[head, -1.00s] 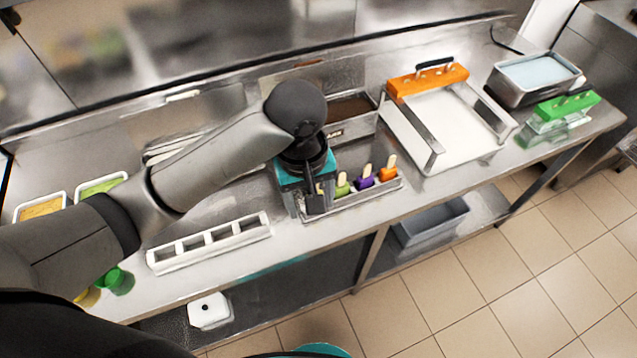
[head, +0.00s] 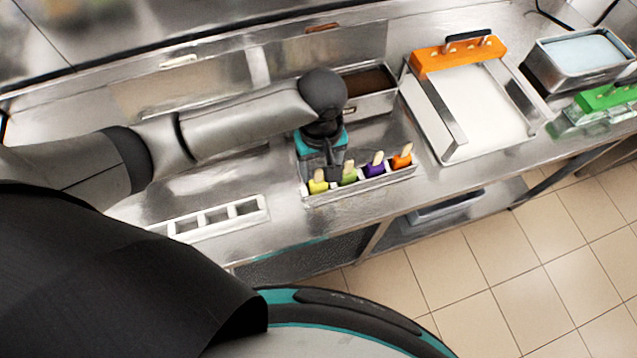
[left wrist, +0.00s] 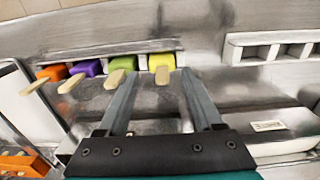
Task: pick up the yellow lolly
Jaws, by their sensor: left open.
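The yellow lolly (head: 318,186) stands at the left end of a narrow metal tray (head: 345,192), its pale wooden stick up. My left gripper (head: 333,170) is open and empty, pointing down just behind the yellow and green lollies in the head view. In the left wrist view the yellow lolly (left wrist: 162,61) appears just past the fingertips. Its stick lies in the picture between the two open fingers (left wrist: 159,76); I cannot tell the depth between them. The green lolly (left wrist: 121,65) is beside the left finger. My right gripper is not in view.
A purple lolly (head: 375,169) and an orange lolly (head: 402,161) share the tray. A white divided holder (head: 218,218) lies to the left. A dark-filled metal pan (head: 366,86) stands behind. A white tray with an orange bar (head: 458,56) is at the right.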

